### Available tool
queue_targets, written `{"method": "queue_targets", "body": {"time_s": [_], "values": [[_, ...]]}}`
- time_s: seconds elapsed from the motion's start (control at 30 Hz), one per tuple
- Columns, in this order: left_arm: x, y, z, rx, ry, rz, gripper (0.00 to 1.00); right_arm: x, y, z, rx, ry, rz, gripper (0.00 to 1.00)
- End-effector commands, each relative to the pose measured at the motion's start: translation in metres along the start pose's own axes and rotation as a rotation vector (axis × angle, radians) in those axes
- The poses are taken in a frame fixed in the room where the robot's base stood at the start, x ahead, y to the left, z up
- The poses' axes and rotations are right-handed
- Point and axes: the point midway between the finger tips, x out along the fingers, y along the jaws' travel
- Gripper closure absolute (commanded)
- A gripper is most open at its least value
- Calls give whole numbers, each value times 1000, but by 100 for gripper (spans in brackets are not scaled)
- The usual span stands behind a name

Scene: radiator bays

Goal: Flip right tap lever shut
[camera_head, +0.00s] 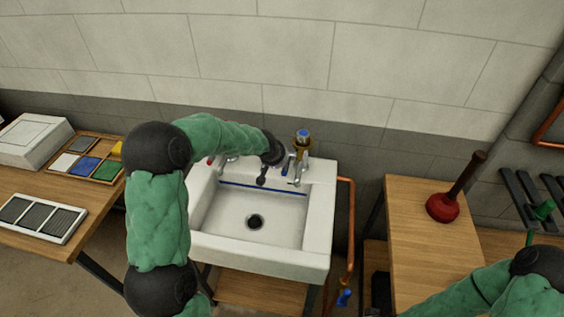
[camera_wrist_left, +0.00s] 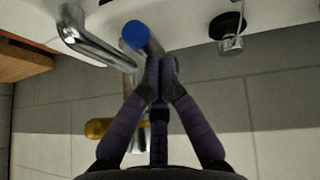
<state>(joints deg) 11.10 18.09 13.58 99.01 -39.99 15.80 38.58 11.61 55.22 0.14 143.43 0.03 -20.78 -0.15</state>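The white sink (camera_head: 322,215) stands against the wall with chrome taps at its back edge. The right tap (camera_head: 298,170) has a chrome spout and a blue marking. In the left wrist view its blue cap (camera_wrist_left: 135,35) and a chrome spout (camera_wrist_left: 90,40) show close up. My left gripper (camera_head: 262,180) is over the back of the sink, just left of the right tap. In the left wrist view its dark fingers (camera_wrist_left: 163,68) converge with tips together beside the blue-capped tap. Whether they touch it I cannot tell. The lever is partly hidden. My right gripper is out of view.
A gold fitting with a blue top (camera_head: 302,137) stands behind the right tap. Copper pipe (camera_head: 351,225) runs down the sink's right side. A red plunger (camera_head: 443,207) stands on the right wooden table (camera_head: 415,240). Trays and a grille lie on the left table (camera_head: 30,180).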

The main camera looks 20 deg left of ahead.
Motion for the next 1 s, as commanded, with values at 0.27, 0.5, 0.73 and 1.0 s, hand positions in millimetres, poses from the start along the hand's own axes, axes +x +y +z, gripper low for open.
{"method": "queue_targets", "body": {"time_s": [0.27, 0.5, 0.73, 1.0], "values": [[-24, 7, -18, 1, 2, 1, 100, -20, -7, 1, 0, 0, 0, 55], [-60, 9, -18, 1, 3, 1, 100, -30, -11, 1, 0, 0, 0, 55], [-99, 7, -9, 1, 1, 1, 100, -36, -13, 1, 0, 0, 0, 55], [-125, 6, -2, 1, 0, 1, 100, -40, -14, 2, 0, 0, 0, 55]]}}
